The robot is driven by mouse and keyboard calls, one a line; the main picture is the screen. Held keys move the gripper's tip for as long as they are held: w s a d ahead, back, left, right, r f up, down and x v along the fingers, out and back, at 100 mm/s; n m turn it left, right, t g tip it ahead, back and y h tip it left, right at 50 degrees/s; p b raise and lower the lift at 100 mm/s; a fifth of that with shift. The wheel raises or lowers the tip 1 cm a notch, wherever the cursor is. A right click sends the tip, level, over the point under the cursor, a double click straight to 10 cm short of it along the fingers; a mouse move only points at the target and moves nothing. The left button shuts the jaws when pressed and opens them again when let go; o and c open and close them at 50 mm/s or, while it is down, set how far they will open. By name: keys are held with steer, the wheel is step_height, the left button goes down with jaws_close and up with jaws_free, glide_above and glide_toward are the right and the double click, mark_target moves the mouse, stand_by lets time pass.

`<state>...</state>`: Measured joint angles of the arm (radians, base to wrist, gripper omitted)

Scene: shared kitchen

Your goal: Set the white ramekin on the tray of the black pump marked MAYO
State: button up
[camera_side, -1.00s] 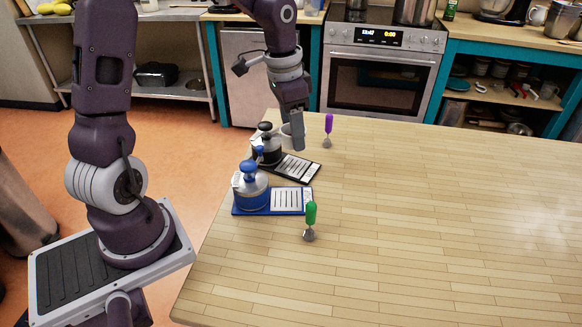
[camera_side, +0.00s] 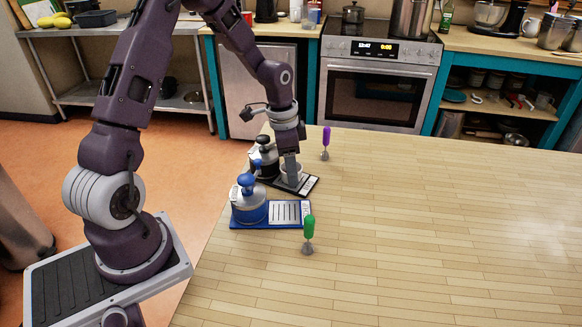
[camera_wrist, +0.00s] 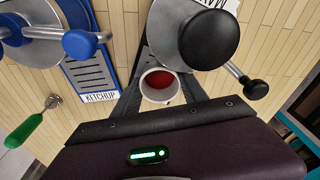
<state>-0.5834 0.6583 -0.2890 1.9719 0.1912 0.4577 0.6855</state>
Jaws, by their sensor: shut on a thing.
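The white ramekin (camera_wrist: 158,97) has a red filling and sits between the fingers of my gripper (camera_side: 291,178), which is shut on it. In the side view the ramekin (camera_side: 290,168) is mostly hidden by the fingers. It is low over the tray (camera_side: 309,186) of the black pump (camera_side: 264,160); I cannot tell whether it touches the tray. In the wrist view the black pump (camera_wrist: 210,42) is just beyond the ramekin, with a partly cut-off MAYO label (camera_wrist: 213,4).
The blue pump (camera_side: 249,203) and its blue tray, labelled KETCHUP (camera_wrist: 100,97), stand nearer the camera beside the black one. A green-handled tool (camera_side: 309,230) and a purple-handled tool (camera_side: 326,142) stand on the table. The table's right side is clear.

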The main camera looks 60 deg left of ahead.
steer(key=o, duration=1.4)
step_height(320, 180, up, 11)
steer(key=s, duration=0.1)
steer(key=s+d+r+n+t+y, duration=0.1)
steer(key=s+d+r+n+y, duration=0.1)
steer(key=s+d+r, duration=0.5)
steer(key=s+d+r+n+t, duration=0.1)
steer(key=s, duration=0.4)
steer(key=s+d+r+n+t+h, duration=0.1)
steer(key=s+d, duration=0.1)
steer(key=s, duration=0.3)
steer(key=s+d+r+n+t, duration=0.1)
steer(key=s+d, duration=0.1)
steer(key=s, duration=0.3)
steer(key=shift+d+r+n, duration=0.15)
steer(key=shift+d+n, duration=0.1)
steer(key=shift+n, duration=0.05)
